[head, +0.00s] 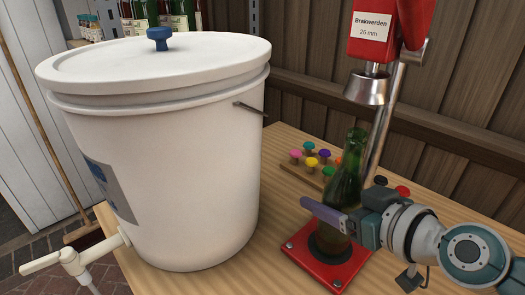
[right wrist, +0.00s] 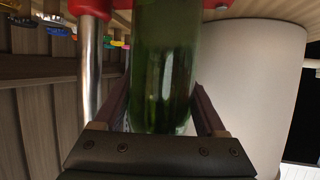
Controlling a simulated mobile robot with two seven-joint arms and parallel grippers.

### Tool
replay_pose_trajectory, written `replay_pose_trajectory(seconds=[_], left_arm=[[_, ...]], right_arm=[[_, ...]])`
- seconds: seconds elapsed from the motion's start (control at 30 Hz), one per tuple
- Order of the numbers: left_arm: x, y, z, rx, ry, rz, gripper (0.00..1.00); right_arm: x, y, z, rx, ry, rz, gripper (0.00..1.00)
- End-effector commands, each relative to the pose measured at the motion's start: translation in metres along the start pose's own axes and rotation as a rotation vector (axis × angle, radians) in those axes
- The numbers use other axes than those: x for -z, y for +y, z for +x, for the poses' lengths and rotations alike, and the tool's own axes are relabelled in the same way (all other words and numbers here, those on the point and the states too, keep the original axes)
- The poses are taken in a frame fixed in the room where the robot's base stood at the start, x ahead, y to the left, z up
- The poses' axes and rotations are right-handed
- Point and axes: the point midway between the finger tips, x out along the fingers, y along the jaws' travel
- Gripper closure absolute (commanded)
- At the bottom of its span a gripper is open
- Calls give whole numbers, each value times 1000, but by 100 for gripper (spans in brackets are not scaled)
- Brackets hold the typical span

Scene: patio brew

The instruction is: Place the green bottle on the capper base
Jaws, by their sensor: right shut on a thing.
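The green bottle (head: 345,185) is over the red capper base (head: 343,274) with its dark round pad, below the silver capper bell (head: 368,86). It looks about upright, parallel to the metal column. Its lower end is at the pad; I cannot tell whether it touches. My right gripper (head: 342,217) is shut on the bottle's body from the right. In the right wrist view the green bottle (right wrist: 165,65) fills the space between the two fingers (right wrist: 163,108). My left gripper is not in view.
A large white lidded bucket (head: 165,150) with a tap (head: 85,258) stands left of the capper. Several coloured caps (head: 311,162) sit on a wooden holder behind the bottle. The metal column (head: 380,125) rises close behind the bottle. Bare wooden tabletop lies between bucket and base.

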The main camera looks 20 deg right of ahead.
Motion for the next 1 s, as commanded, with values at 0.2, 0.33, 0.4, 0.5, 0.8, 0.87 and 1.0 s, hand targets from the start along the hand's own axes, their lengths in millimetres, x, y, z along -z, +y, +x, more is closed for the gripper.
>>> replay_pose_trajectory(seconds=[0.2,0.33,0.4,0.5,0.8,0.87,1.0], left_arm=[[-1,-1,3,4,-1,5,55],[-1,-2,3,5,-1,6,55],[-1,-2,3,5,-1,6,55],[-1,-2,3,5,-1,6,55],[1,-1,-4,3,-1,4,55],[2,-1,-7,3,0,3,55],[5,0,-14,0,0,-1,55]], right_arm=[[-3,0,1,0,0,0,23],[-3,0,1,0,-1,0,9],[-3,0,1,0,-1,0,1],[-3,0,1,0,-1,0,0],[0,0,-10,0,-3,0,0],[0,0,-20,0,-3,-3,0],[0,0,-50,0,-4,-2,0]])
